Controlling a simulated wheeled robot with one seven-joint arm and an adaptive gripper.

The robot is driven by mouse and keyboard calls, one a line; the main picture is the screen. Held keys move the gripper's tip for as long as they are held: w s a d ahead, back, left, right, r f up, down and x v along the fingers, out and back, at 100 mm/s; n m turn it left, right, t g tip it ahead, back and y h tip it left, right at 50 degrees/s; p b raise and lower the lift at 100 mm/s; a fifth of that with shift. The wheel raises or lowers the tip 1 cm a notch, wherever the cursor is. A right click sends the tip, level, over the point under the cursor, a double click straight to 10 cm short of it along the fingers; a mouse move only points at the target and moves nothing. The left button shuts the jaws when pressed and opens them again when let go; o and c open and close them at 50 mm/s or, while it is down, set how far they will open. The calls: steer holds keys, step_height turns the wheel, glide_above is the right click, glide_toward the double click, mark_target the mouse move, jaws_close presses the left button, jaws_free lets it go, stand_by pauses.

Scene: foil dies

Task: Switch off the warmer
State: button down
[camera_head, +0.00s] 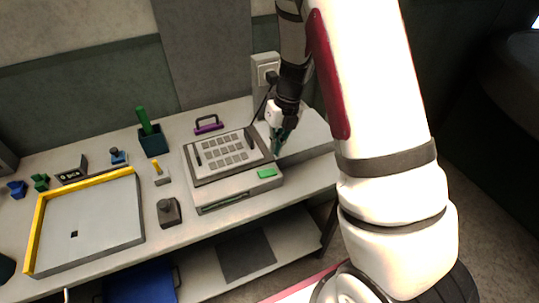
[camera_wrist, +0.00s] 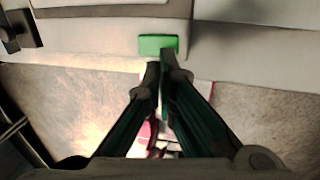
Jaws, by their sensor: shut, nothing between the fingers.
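The warmer (camera_head: 222,194) is a light grey box on the bench, with a dark-framed plate of small dies on top. A bright green rectangular switch (camera_head: 267,173) sits at its front right corner; it also shows in the wrist view (camera_wrist: 158,44). I cannot tell from its shape which way it is set. My gripper (camera_head: 278,150) is shut and empty, pointing down by the warmer's right side. In the wrist view its fingertips (camera_wrist: 162,68) are together, just below the green switch in the picture; contact cannot be made out.
A wall socket (camera_head: 265,70) with a dark cable stands behind. A purple handle (camera_head: 208,124), a green-handled tool in a dark holder (camera_head: 153,141) and a dark grey knobbed block (camera_head: 168,212) stand around the warmer. A yellow-edged tray (camera_head: 100,225) lies left.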

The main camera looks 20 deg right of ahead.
steer(key=v, duration=0.5)
steer(key=shift+d+r, duration=0.1)
steer(key=shift+r, duration=0.3)
steer(key=shift+b, duration=0.35)
